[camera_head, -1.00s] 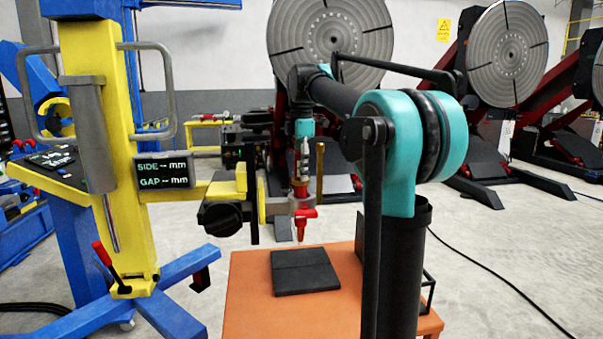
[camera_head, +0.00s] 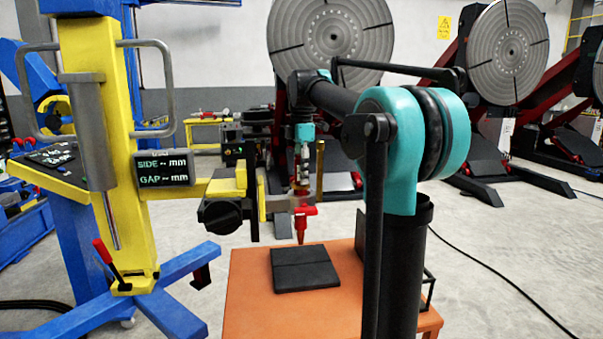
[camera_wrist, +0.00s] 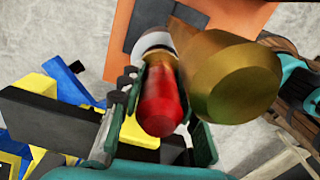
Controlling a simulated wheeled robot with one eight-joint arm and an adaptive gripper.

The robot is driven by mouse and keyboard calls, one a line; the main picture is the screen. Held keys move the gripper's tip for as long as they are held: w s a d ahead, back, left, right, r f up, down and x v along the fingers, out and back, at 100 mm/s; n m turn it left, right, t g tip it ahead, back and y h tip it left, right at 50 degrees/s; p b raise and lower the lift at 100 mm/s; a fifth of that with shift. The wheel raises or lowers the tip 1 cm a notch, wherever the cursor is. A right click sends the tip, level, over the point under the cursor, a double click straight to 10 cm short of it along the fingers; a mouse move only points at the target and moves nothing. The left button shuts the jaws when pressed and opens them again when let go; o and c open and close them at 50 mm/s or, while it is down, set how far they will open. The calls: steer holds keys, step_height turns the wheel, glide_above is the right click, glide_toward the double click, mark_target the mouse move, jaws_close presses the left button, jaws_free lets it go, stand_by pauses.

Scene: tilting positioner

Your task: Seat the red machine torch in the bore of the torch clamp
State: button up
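The red machine torch (camera_head: 302,225) hangs upright, nozzle down, at the torch clamp (camera_head: 281,203) on the end of the yellow arm. Its red lower part with a side stub shows below the clamp's level. Whether it is fully seated in the bore is hidden. In the wrist view the torch's red rear end (camera_wrist: 160,100) is close to the camera, with a pale ring (camera_wrist: 156,40), perhaps the clamp, around its far end. My gripper (camera_wrist: 162,128) has its fingers on both sides of the torch and appears shut on it; it also shows above the clamp in the head view (camera_head: 303,160).
A brass post (camera_head: 320,168) stands close to the right of the torch and looms large in the wrist view (camera_wrist: 235,80). Below is an orange table (camera_head: 250,300) with a dark plate (camera_head: 305,270). A display (camera_head: 163,168) reads SIDE and GAP with dashes on the yellow column (camera_head: 105,150).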

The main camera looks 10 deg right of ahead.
steer(key=o, duration=0.4)
step_height(320, 180, up, 13)
steer(key=shift+r, duration=0.1)
stand_by(0.5)
steer(key=shift+s, duration=0.1)
